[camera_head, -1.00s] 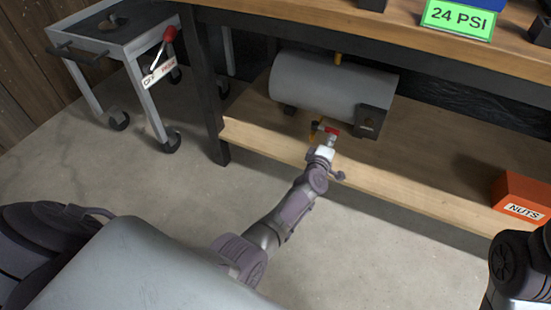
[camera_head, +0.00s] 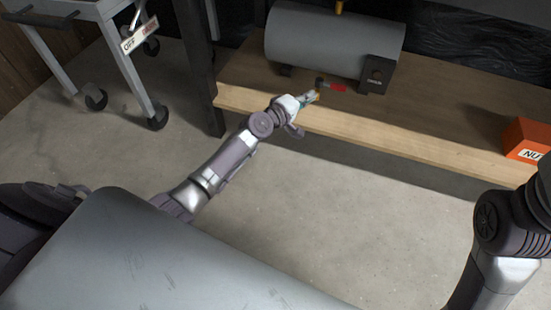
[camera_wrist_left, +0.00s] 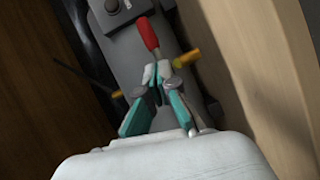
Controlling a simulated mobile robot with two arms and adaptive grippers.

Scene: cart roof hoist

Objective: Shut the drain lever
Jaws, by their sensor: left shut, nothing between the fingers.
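The drain lever has a red handle (camera_head: 334,87) and sits under the grey tank (camera_head: 333,38) on the lower shelf. In the left wrist view the red handle (camera_wrist_left: 148,34) points up the picture, lying over the tank's underside, with a brass fitting (camera_wrist_left: 187,59) to its right. My left gripper (camera_head: 311,97) is just left of and below the handle in the head view. Its teal-sided fingers are shut and empty, their tips (camera_wrist_left: 157,76) close to the handle's lower end; I cannot tell whether they touch it. My right gripper is outside the views; only its arm shows.
The wooden lower shelf (camera_head: 440,130) has its front edge under my left wrist. An orange nuts box (camera_head: 526,140) stands at the shelf's right. A dark bench leg (camera_head: 197,65) and a wheeled cart (camera_head: 127,75) with an OFF label are to the left.

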